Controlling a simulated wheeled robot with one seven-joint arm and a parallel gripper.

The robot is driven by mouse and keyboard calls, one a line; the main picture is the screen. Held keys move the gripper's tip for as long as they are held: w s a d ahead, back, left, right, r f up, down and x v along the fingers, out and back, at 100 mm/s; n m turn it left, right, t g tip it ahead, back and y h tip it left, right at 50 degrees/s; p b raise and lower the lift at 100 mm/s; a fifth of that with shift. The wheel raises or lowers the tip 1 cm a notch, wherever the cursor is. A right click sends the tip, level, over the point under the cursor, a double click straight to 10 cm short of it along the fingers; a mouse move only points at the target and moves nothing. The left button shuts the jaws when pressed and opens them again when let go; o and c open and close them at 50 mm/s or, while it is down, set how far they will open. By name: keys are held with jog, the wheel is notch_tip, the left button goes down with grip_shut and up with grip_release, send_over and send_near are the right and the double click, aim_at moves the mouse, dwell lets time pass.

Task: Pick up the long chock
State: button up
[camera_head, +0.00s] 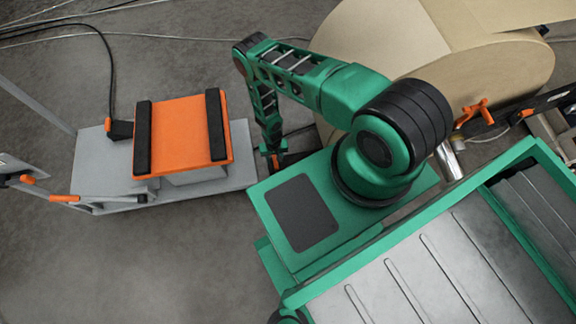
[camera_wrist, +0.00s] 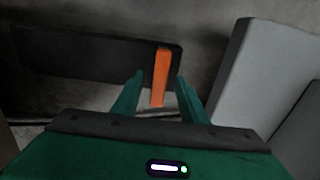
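A long black chock (camera_wrist: 80,57) with an upright orange grip (camera_wrist: 161,80) near its right end lies ahead in the wrist view. My gripper (camera_wrist: 159,76) has its two green fingers on either side of the orange grip, with a narrow gap at each side. It is open. I cannot tell how deep the grip sits between the fingers. In the head view my gripper (camera_head: 272,153) is low, at the end of my downward-reaching arm. Only a small orange and dark part shows beside it there, and the rest of the chock is hidden.
A grey cart (camera_head: 95,165) with an orange top (camera_head: 182,135) stands left of my gripper. A light grey slab (camera_wrist: 255,75) rises close on the right in the wrist view. Floor is free at lower left.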

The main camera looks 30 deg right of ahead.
jog(key=shift+c, duration=0.6)
grip_shut()
